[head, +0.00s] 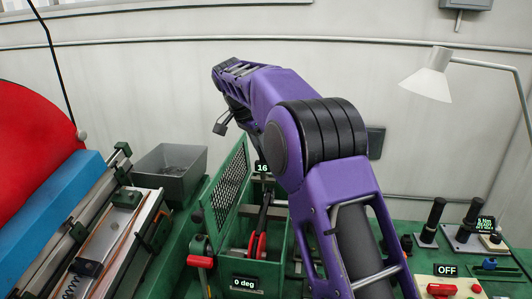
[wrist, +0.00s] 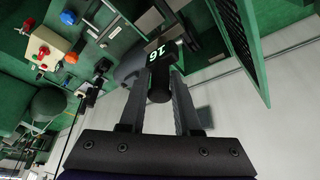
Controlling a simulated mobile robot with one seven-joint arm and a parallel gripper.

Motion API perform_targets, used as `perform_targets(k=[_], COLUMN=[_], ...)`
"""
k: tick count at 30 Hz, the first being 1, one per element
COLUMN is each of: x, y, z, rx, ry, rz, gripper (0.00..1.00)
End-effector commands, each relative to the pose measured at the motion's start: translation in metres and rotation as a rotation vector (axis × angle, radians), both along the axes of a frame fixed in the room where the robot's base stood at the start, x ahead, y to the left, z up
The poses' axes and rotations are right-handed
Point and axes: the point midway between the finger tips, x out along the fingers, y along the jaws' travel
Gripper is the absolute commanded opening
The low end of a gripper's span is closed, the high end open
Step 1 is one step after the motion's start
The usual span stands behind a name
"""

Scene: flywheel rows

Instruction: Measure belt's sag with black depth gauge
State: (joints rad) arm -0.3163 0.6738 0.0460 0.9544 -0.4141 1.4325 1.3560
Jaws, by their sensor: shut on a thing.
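In the wrist view my gripper (wrist: 157,88) is shut on a black, round-bodied gauge (wrist: 158,82). Its small display (wrist: 157,52) reads 16, shown rotated. In the head view a display reading 16 (head: 262,168) shows just left of my purple arm; my gripper's fingers are hidden there. Below that display is an open green guard box (head: 245,268) with a red pulley (head: 257,246) and a dark belt (head: 264,212). A label on its front reads 0 deg. I cannot tell whether the gauge touches the belt.
The guard's mesh door (head: 228,172) stands open on the left. A grey bin (head: 170,170) and sloped rail (head: 110,235) lie further left. At right are black-handled tools (head: 433,222), a switch box (head: 450,288) marked OFF and a lamp (head: 430,80).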

Motion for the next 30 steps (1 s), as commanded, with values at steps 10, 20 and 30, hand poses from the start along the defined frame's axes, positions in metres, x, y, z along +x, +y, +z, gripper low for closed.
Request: perform_targets(k=[10,20,30], x=[0.000,0.000,0.000], y=[0.000,0.001,0.000], z=[0.001,-0.012,-0.045], rx=[0.000,-0.001,-0.001], ry=[-0.001,0.001,0.001], rz=[0.000,0.001,0.000], gripper=[0.00,0.00,0.00])
